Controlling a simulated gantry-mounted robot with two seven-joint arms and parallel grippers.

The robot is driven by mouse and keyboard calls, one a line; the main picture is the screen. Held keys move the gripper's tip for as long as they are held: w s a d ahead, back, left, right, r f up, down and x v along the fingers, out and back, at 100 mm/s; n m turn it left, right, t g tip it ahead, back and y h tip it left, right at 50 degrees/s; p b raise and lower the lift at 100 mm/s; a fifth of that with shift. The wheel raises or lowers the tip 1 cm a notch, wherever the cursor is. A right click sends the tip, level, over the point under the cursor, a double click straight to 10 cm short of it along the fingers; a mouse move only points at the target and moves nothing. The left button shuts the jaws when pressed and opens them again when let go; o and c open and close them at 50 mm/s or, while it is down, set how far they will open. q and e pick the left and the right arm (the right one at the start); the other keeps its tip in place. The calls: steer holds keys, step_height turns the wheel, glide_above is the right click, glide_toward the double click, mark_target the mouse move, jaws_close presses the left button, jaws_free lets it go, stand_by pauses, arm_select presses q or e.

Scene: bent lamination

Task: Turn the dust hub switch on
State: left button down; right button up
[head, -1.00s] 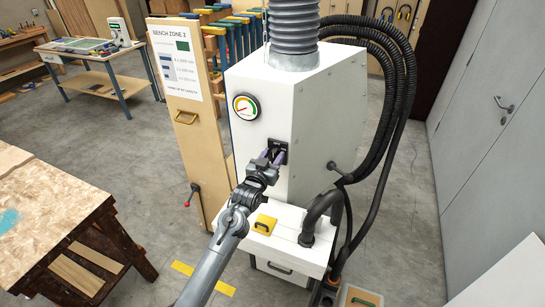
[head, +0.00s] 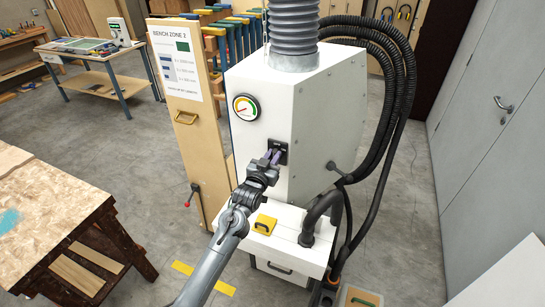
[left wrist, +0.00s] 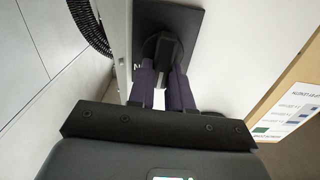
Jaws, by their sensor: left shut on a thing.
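The dust hub (head: 262,95) is a white cabinet with a round dial gauge on its front. Its switch is a black rotary knob on a dark square plate (head: 281,147), low on the front near the corner. The knob also shows in the left wrist view (left wrist: 162,48), in front of its black plate. My left gripper (head: 272,158) reaches up to the switch, and its purple fingers are shut on the knob, one on each side. The fingers hide part of the knob, and I cannot read the plate's markings. My right gripper is not in view.
A yellow box-like piece (head: 264,224) sits on the white ledge below the switch. Black hoses (head: 404,100) run down the hub's right side. A wooden panel (head: 187,130) stands at left, and a wooden workbench (head: 50,215) is at the lower left.

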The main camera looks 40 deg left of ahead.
arm_select(q)
steer(key=shift+w+d+f+m+p, duration=0.15)
steer(key=shift+m+p, duration=0.75)
steer(key=shift+m, duration=1)
steer(key=shift+s+d+f+m+p, duration=0.1)
steer(key=shift+d+m+p, duration=0.15)
steer(key=shift+m+p, duration=1.15)
steer(key=shift+w+d+f+m+p, duration=0.1)
steer(key=shift+d+f+m+p, duration=0.2)
steer(key=shift+m, duration=2.1)
steer(key=shift+a+r, duration=0.1)
steer(key=shift+r, duration=0.05)
steer(key=c, duration=1)
jaws_free()
steer(key=shift+c, duration=0.2)
